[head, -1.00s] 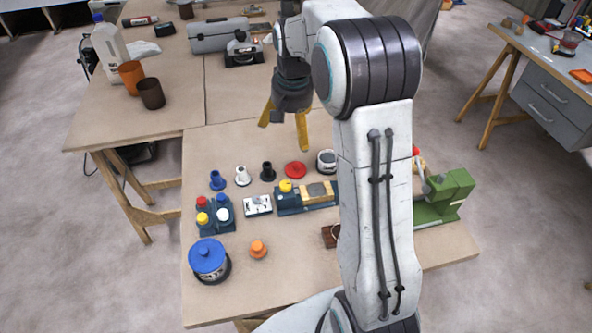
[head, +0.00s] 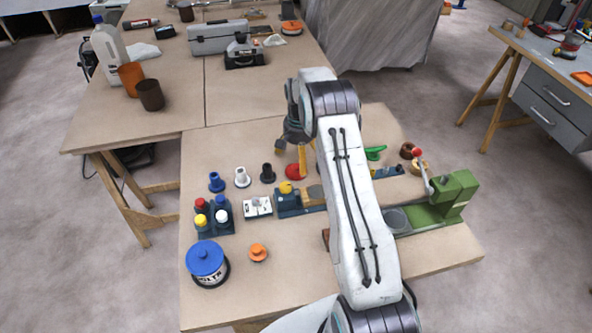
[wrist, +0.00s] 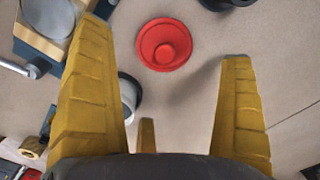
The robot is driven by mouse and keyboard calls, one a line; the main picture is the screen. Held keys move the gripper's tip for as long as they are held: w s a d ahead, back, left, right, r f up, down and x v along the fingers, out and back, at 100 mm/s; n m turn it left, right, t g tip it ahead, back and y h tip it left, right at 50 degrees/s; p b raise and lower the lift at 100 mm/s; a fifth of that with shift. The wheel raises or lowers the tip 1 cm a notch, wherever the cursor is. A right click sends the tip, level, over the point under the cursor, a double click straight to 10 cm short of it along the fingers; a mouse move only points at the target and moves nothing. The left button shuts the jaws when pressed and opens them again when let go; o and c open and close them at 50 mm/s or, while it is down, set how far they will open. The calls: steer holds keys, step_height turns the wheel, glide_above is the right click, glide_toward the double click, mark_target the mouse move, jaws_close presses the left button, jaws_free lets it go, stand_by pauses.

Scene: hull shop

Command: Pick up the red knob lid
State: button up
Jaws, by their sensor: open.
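The red knob lid (head: 295,171) lies flat on the near workbench, partly hidden behind a finger of my gripper (head: 291,157) in the head view. In the wrist view the whole red knob lid (wrist: 164,45) shows as a round disc with a raised knob in its middle. It lies ahead, between the tips of my two long yellow fingers. My gripper is open and empty, above the lid. How much height is left between fingertips and lid is hard to tell.
A black knobbed piece (head: 268,173) stands just left of the lid. A pale jar (wrist: 128,97) is beside the left finger in the wrist view. A blue fixture with a yellow knob (head: 288,200) is in front. A green machine (head: 450,200) stands at right.

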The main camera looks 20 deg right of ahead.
mark_target(296, 165)
steer(key=f, duration=0.2)
steer(key=f+p, duration=0.1)
steer(key=shift+w+a+f, duration=0.25)
steer(key=shift+a+f, duration=0.05)
steer(key=shift+f, duration=0.85)
steer(key=c, duration=1.1)
